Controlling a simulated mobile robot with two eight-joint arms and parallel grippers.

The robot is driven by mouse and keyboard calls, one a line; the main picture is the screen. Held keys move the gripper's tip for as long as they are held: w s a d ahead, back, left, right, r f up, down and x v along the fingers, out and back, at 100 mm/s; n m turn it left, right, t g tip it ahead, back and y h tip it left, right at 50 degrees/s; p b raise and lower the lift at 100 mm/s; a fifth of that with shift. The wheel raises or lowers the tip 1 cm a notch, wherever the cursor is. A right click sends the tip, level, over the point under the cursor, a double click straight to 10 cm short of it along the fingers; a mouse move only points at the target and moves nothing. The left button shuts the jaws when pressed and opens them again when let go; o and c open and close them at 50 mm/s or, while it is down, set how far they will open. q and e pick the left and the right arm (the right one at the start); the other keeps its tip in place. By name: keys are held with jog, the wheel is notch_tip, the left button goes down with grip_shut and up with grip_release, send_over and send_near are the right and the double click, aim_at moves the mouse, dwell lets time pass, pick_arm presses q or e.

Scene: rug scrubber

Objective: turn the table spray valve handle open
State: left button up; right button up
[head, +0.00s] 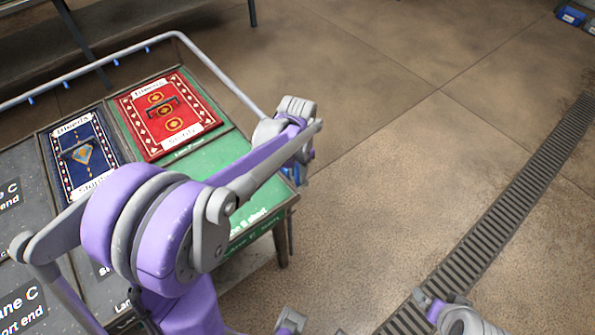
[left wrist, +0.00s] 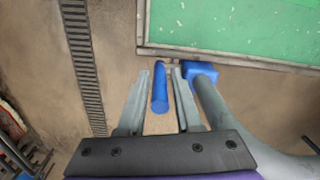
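In the left wrist view a blue valve handle (left wrist: 160,88), a rounded bar, lies between the two grey fingers of my left gripper (left wrist: 165,72). The fingers are apart, with floor showing beside the handle, so the gripper looks open around it; contact is not clear. A blue block (left wrist: 201,71) sits on a grey pipe (left wrist: 217,112) just right of the fingers, by the table edge. In the head view my left arm reaches over the table's right side and its wrist hides most of the gripper; a bit of blue (head: 297,174) shows there.
The table (head: 222,164) carries a red rug (head: 190,132) and a blue rug (head: 106,148) on marked panels. A grey rail (head: 100,63) runs along its far side. Open floor with a drain grate (head: 500,210) lies to the right.

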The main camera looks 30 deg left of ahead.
pick_arm(q)
grip_shut()
dwell(1.4)
